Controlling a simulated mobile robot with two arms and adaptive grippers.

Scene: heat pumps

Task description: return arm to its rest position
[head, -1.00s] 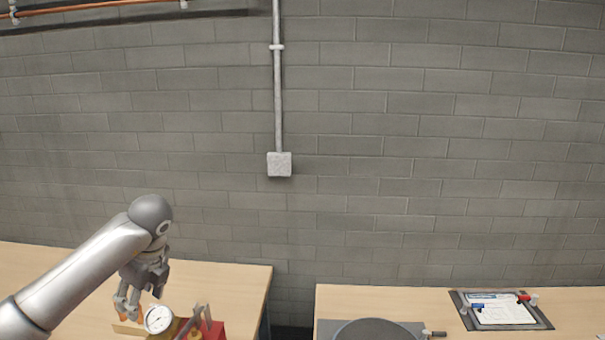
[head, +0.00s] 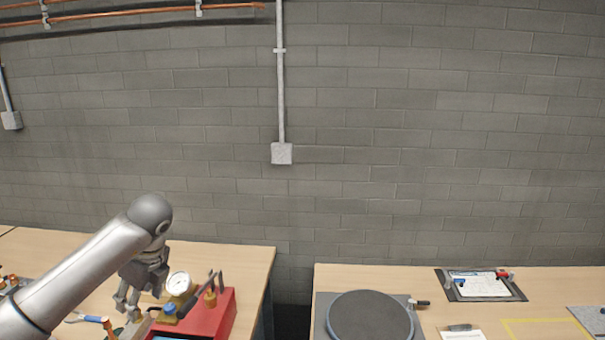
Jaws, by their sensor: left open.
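My left arm comes in from the left in the head view. Its gripper (head: 130,305) points down over the left table, fingers apart, just left of a red device (head: 222,312) with a round white gauge (head: 179,283). The fingertips are close to small brass and blue fittings on the device's left side. I cannot tell whether they touch anything. I see nothing held between the fingers. My right gripper is not in view.
The right table (head: 420,275) carries a dark round plate (head: 370,317), a clipboard (head: 480,285) and a yellow outlined area (head: 545,329). A gap separates the two tables. Small tools lie at the left (head: 88,318). A block wall with pipes stands behind.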

